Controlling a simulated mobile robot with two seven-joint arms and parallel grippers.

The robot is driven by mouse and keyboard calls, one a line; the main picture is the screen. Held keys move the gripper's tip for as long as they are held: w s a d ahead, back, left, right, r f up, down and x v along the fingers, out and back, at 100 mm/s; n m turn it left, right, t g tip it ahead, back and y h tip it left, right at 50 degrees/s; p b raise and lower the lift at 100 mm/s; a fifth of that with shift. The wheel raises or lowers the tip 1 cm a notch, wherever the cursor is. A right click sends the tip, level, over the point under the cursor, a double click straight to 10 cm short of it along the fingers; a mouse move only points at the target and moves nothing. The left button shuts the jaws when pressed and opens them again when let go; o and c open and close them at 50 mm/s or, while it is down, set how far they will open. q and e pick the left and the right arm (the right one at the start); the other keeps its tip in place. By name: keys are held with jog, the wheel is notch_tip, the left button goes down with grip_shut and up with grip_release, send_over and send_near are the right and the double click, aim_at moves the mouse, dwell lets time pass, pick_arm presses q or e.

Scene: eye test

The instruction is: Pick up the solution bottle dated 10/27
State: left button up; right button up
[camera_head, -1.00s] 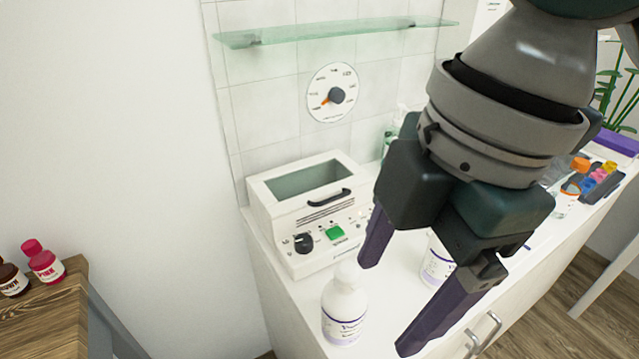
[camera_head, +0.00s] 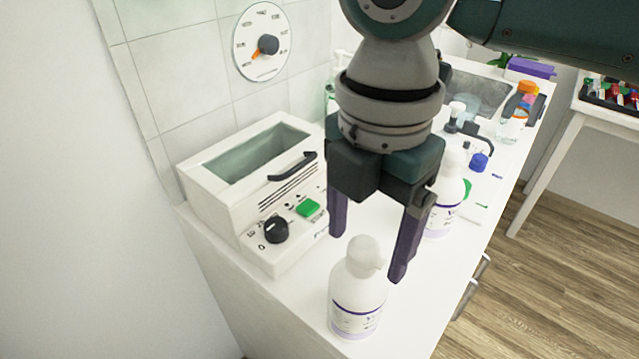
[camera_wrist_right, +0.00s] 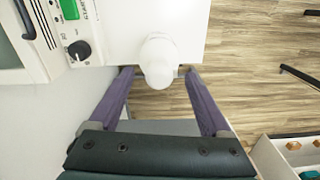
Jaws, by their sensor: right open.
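A white bottle (camera_head: 357,298) with a rounded white top and a purple-and-white label stands upright near the counter's front edge. A second white, purple-labelled bottle (camera_head: 443,215) stands further back, partly hidden by my right gripper. No date is readable on either label. My right gripper (camera_head: 366,258) is open and points down, its purple fingers close to the nearer bottle's top. In the right wrist view this bottle (camera_wrist_right: 158,60) shows from above, its top roughly between the fingertips of my right gripper (camera_wrist_right: 158,72); whether they touch it I cannot tell. My left gripper is not in view.
A white bath device (camera_head: 225,195) with a black handle, black knob and green switch stands left of the bottles. Behind the gripper are a blue-capped item (camera_head: 479,161) and an orange-capped bottle (camera_head: 526,90). A wall dial (camera_head: 263,42) hangs above. Wooden floor lies right of the counter.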

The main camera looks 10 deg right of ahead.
aim_at(358, 287)
notch_tip(358, 287, down, 2)
jog(key=shift+f, duration=0.15)
grip_shut()
dwell(0.7)
